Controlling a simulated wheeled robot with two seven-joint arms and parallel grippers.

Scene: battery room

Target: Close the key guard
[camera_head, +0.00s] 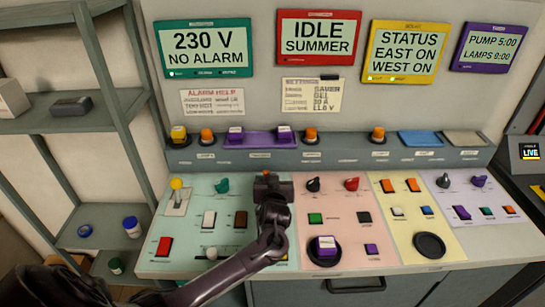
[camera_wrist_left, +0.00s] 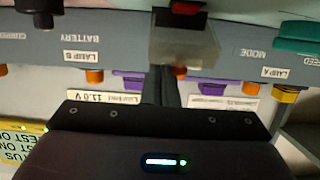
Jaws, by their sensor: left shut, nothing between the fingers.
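My left gripper (camera_head: 267,180) reaches over the console from the lower left. Its dark fingers are shut and empty. In the left wrist view its fingers (camera_wrist_left: 168,88) point at a translucent, box-like cover (camera_wrist_left: 188,48), which looks like the key guard. A small red part (camera_wrist_left: 180,71) shows at the cover's edge. The fingertips are very close to the cover; I cannot tell whether they touch. In the head view my gripper and wrist hide this spot, so the guard's angle is unclear. My right gripper is not in view.
Colored panels with knobs and buttons surround my left gripper, including a black knob (camera_head: 313,184) and a green knob (camera_head: 222,185). A raised ledge (camera_head: 340,158) with orange buttons runs behind. Grey shelves (camera_head: 60,120) stand at the left. A black ring (camera_head: 429,245) lies at the right.

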